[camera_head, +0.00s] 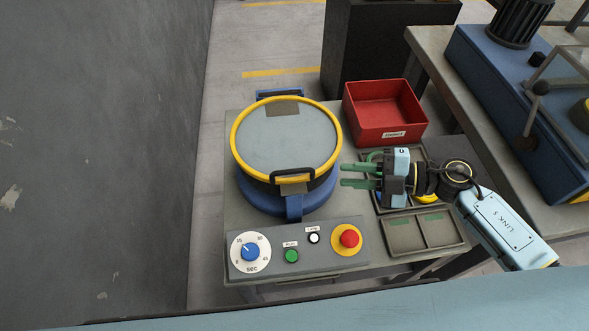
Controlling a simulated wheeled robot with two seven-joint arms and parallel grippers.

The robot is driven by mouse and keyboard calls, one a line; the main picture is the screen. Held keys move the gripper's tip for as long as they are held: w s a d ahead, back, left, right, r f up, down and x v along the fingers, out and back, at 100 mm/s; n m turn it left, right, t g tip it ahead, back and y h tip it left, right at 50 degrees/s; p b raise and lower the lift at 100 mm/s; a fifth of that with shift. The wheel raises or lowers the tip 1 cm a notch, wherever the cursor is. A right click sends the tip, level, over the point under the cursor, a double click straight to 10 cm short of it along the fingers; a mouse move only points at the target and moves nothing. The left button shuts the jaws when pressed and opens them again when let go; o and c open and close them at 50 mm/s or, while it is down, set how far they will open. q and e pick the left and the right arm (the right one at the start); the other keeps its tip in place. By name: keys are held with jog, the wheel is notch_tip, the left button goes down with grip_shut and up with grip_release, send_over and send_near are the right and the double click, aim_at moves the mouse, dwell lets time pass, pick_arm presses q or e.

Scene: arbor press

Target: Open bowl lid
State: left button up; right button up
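The bowl (307,203) is a round blue and dark drum on the grey table. Its lid (285,140) is a grey disc with a yellow rim and lies closed on top. A black lid handle (292,172) sticks out at the lid's front right edge. My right gripper (345,174) comes in from the right, with its green fingers pointing left towards the bowl. The fingers are parted with a gap between them, and nothing shows in it. The fingertips are to the right of the handle, apart from it. My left gripper is not in view.
A control panel (268,266) with a dial, a green button and a red emergency button (347,238) stands in front of the bowl. A red bin (384,112) is behind my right gripper. Grey trays (424,231) lie below it. A grey wall is on the left.

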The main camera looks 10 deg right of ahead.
aim_at(301, 172)
jog(key=x, duration=1.3)
jog(key=shift+s+b, duration=0.1)
jog(key=shift+b, duration=0.2)
grip_shut()
